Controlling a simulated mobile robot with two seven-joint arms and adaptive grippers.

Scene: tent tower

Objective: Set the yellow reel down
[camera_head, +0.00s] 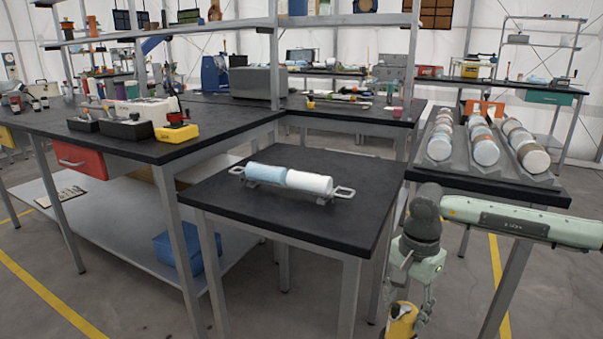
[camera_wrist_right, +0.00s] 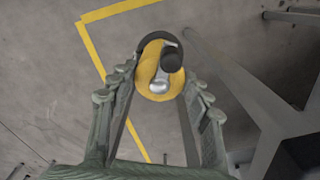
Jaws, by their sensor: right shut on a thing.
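The yellow reel (camera_head: 401,322) shows at the bottom edge of the head view, cut off below. My right gripper (camera_head: 412,298) points down and is shut on it, beside the small black-topped table's right side and below its top. The right wrist view shows the reel (camera_wrist_right: 148,82) between the fingers (camera_wrist_right: 160,92), with a black curved part and a metal piece on it. Grey floor lies beneath the reel. My left gripper is in neither view.
The small table (camera_head: 230,205) bears a carrier with a light blue and a white cylinder (camera_head: 310,183); its front is bare. A sloped rack (camera_head: 545,180) of several cylinders stands on the right bench. A long bench (camera_head: 60,135) with a red drawer stands left.

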